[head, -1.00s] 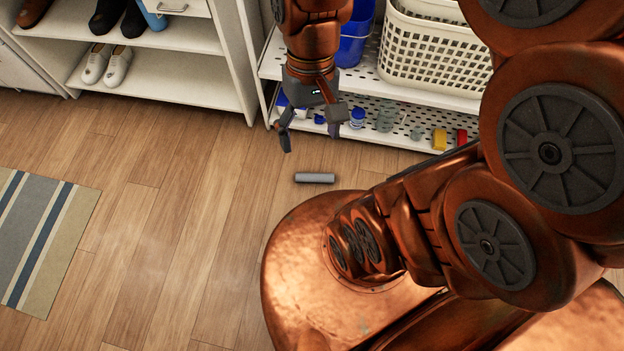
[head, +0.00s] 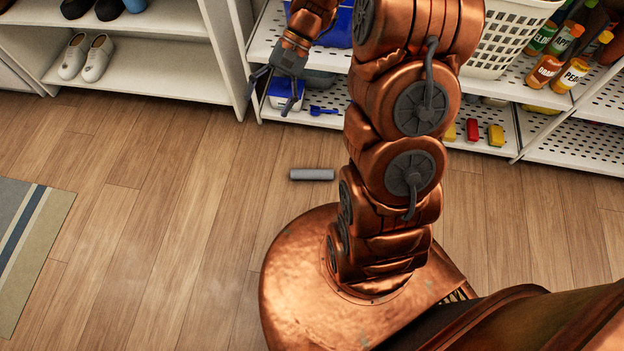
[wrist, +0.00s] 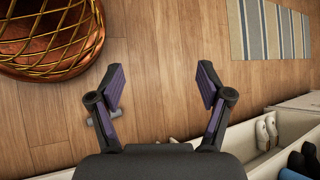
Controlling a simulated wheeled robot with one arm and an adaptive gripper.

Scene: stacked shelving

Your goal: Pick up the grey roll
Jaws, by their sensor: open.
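The grey roll (head: 312,174) is a short cylinder lying on its side on the wooden floor, in front of the shelving and just beyond my base in the head view. My gripper (head: 268,98) is open and empty. It is up and left of the roll in the head view, in front of the lower shelf, and apart from the roll. In the wrist view my gripper (wrist: 160,75) shows spread fingers with bare floor between them. A grey piece that looks like the roll (wrist: 116,113) shows there, partly hidden behind the left finger.
Perforated shelves (head: 500,125) hold a white basket (head: 505,40), bottles (head: 545,70) and small coloured items. A white shoe cabinet (head: 150,75) stands at left. A striped rug (head: 40,235) lies at left. The floor around the roll is clear.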

